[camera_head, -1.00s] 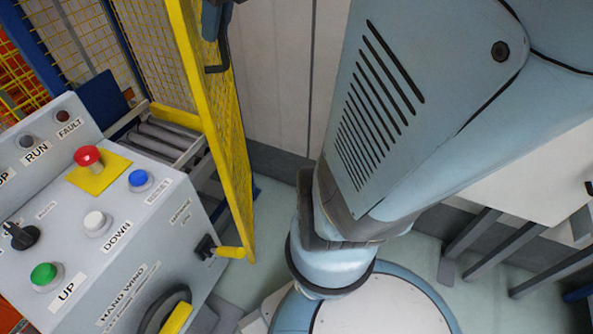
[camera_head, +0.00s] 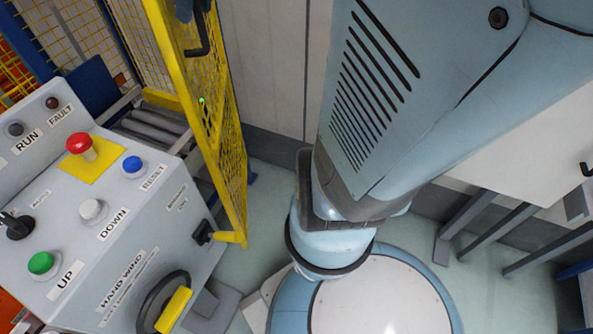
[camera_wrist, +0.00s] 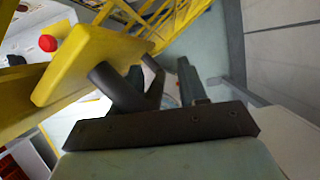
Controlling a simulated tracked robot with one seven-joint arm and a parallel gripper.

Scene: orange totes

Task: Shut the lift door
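The lift door (camera_head: 184,70) is a yellow frame with yellow mesh, standing open beside the control box in the head view. It also shows in the wrist view (camera_wrist: 85,62). Its black U-shaped handle (camera_head: 203,40) is on the door's near face. In the wrist view the handle (camera_wrist: 118,88) juts from the yellow frame towards my gripper (camera_wrist: 163,82). My fingers stand apart with the handle's bar between them. A gap shows beside the right finger. In the head view my gripper is mostly cut off at the top edge, by the handle.
The grey control box (camera_head: 150,222) with buttons and a hand wheel (camera_head: 165,303) stands left of the door. A yellow-tipped lever (camera_head: 228,237) on its side is close to the door's lower edge. Rollers (camera_head: 152,135) lie behind the door. A white wall (camera_head: 265,70) is behind.

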